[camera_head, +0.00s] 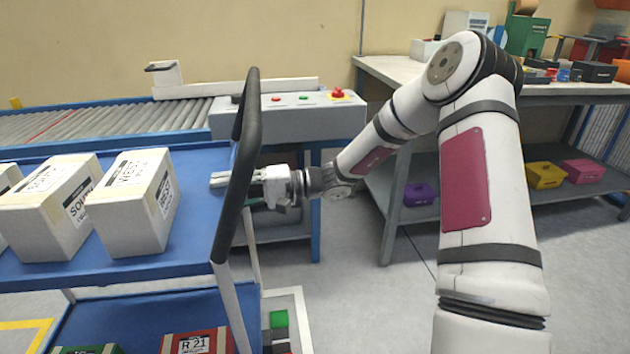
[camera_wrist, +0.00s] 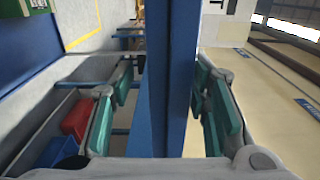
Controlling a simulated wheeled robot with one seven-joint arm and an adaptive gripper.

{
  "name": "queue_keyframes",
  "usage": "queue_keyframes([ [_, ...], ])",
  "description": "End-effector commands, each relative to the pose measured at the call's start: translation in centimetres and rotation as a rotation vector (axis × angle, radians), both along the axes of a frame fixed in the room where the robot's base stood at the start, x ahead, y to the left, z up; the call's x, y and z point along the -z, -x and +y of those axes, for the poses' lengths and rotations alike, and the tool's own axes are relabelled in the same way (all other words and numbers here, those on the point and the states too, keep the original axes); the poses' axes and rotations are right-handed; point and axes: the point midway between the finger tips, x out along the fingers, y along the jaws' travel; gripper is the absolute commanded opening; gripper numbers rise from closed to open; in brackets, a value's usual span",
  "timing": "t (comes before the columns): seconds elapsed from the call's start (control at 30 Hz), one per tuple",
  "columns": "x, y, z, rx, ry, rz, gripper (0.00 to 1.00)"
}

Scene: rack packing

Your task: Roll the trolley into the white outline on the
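The blue trolley (camera_head: 200,255) stands at the left with a black handle (camera_head: 240,160) upright at its right end. My gripper (camera_head: 225,180) is at that end, its visible fingertips reaching past the handle over the top deck. In the wrist view, the teal-padded fingers (camera_wrist: 160,105) are spread on both sides of a blue bar (camera_wrist: 172,80), which appears to be the deck's edge. Gaps show between pads and bar. A pale rectangular border (camera_head: 301,310) shows low by the trolley's right side; I cannot tell whether it is the white outline.
White labelled cartons (camera_head: 135,205) stand on the top deck; a red box (camera_head: 198,342) is on the lower deck. A roller conveyor (camera_head: 90,122) with a control panel (camera_head: 300,118) runs behind. A workbench (camera_head: 400,68) stands at the right. Grey floor (camera_head: 350,300) is clear right of the trolley.

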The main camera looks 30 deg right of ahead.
Motion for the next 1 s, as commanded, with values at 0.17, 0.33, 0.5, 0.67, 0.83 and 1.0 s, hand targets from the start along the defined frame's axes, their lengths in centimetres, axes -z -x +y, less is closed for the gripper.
queue_keyframes([
  [0.17, -0.3, -0.1, 0.0, 0.001, -0.003, -0.005, 0.53],
  [0.33, -0.5, -0.2, 0.0, 0.001, -0.005, -0.008, 0.53],
  [0.5, -0.5, -0.2, 0.0, 0.002, -0.005, -0.009, 0.53],
  [0.67, -0.6, 0.2, -1.5, 0.005, -0.004, -0.01, 0.53],
  [0.83, -0.7, 0.9, -3.7, 0.005, -0.005, -0.01, 0.53],
  [1.0, -0.7, 1.6, -5.9, 0.005, -0.005, -0.011, 0.53],
])
